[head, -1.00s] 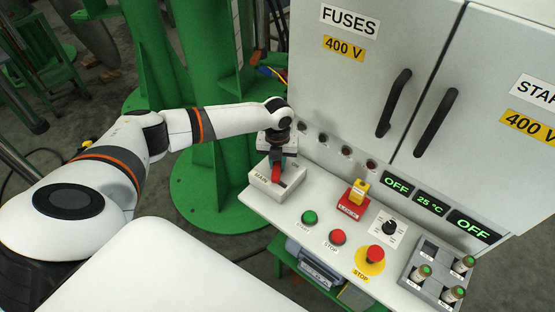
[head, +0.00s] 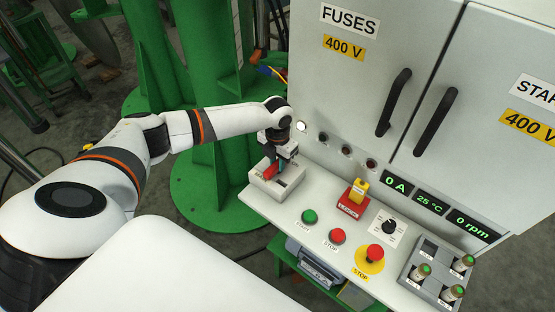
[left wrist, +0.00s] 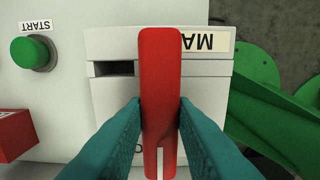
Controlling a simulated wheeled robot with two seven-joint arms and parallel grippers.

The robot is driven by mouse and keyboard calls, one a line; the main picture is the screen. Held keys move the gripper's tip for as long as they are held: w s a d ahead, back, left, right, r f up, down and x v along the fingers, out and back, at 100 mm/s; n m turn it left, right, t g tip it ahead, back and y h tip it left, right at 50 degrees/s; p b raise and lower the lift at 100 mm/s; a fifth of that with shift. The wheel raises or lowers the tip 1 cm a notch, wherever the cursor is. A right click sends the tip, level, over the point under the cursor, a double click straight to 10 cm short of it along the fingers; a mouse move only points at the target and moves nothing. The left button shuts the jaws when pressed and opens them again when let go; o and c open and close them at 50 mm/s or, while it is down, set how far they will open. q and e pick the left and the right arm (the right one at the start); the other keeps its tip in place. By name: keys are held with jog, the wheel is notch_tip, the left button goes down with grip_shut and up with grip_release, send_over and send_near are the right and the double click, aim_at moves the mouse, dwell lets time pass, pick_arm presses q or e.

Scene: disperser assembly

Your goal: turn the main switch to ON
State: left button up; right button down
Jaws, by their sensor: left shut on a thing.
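The main switch is a light grey box (head: 283,190) at the left end of the control shelf, with a red lever (head: 271,172). My left gripper (head: 279,161) is shut on the red lever from above. In the left wrist view, the red lever (left wrist: 160,85) stands between the two teal fingers (left wrist: 160,125), which touch both its sides. The lever covers part of the MAIN label (left wrist: 205,41). The displays read 0 A (head: 396,183), 25 °C (head: 430,203) and 0 rpm (head: 470,226). A lamp (head: 301,127) above the switch is lit white. My right gripper is not in view.
Right of the switch are a green START button (head: 309,217), a red STOP button (head: 337,237), a red and yellow block (head: 354,198), a black knob (head: 390,228) and an emergency stop (head: 375,254). A fuse tray (head: 421,286) stands at the right. The cabinet (head: 350,100) rises behind.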

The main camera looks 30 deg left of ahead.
aim_at(277, 163)
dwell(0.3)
pick_arm(q)
jog(key=o, duration=1)
jog(key=shift+r, duration=0.1)
notch_tip(277, 163, up, 12)
jog(key=shift+f+b, duration=0.1)
jog(key=shift+b, duration=0.45)
